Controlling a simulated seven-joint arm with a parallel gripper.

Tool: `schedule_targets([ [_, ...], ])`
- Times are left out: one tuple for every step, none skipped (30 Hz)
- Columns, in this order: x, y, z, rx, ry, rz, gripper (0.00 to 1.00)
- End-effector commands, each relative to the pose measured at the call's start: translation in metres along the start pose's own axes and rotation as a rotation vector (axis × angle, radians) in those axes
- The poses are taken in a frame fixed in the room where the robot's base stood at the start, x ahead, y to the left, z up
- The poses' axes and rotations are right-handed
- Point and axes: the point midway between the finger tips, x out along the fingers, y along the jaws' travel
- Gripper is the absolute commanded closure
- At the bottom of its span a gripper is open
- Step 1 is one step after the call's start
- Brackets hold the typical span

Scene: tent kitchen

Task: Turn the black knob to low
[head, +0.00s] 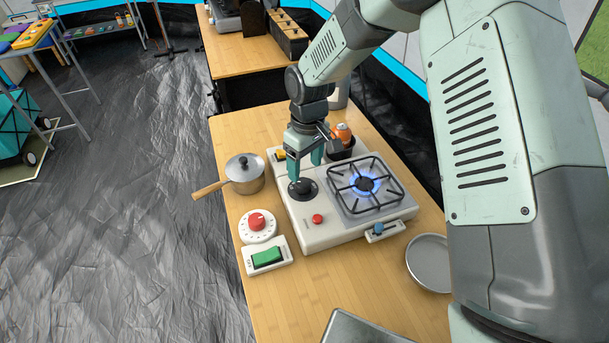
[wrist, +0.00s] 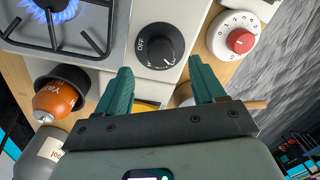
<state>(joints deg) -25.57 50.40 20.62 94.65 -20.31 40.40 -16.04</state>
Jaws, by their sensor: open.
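The black knob (head: 301,190) sits on the left part of the white stove (head: 311,237). In the wrist view the knob (wrist: 158,45) shows an OFF mark on its left side and smaller marks along its lower edge, too small to read surely. A short pale pointer line is at its lower right. My gripper (head: 304,165) points down just above and behind the knob. In the wrist view my gripper (wrist: 163,72) is open and empty, its two green fingers apart, with the knob ahead of the gap between them. I cannot tell whether a finger touches it.
The burner (head: 366,184) burns with a blue flame to the right. A red button (head: 317,219) and a blue slider (head: 379,229) are on the front. A pot (head: 245,174), a red dial (head: 257,222) and a green switch (head: 267,257) stand left. An orange canister (head: 343,134) stands behind.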

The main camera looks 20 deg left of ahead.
Motion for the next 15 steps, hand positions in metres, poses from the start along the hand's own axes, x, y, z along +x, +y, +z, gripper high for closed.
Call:
schedule_targets([
  [-0.011, 0.001, -0.001, 0.0, 0.004, 0.003, 0.31],
  [-0.017, 0.001, -0.001, 0.0, 0.003, 0.003, 0.31],
  [-0.024, 0.001, 0.0, 0.0, 0.003, 0.002, 0.31],
  [-0.029, 0.001, 0.0, 0.0, 0.003, 0.002, 0.31],
  [-0.033, 0.001, 0.0, 0.001, 0.003, 0.001, 0.31],
  [-0.037, 0.001, 0.0, 0.001, 0.002, 0.001, 0.31],
  [-0.04, 0.001, 0.0, 0.001, 0.002, 0.001, 0.31],
  [-0.043, 0.001, 0.0, 0.001, 0.002, 0.001, 0.31],
  [-0.046, 0.001, 0.0, 0.0, 0.001, 0.001, 0.31],
  [-0.048, 0.0, 0.0, 0.0, 0.001, 0.001, 0.31],
  [-0.049, 0.0, 0.0, 0.0, 0.0, 0.0, 0.31],
  [-0.049, 0.0, 0.0, 0.0, 0.0, 0.0, 0.31],
  [-0.05, 0.0, 0.0, 0.0, 0.0, 0.0, 0.31],
  [-0.05, 0.0, 0.0, 0.0, 0.0, 0.0, 0.31],
  [-0.05, 0.0, 0.0, 0.0, 0.0, 0.0, 0.31],
])
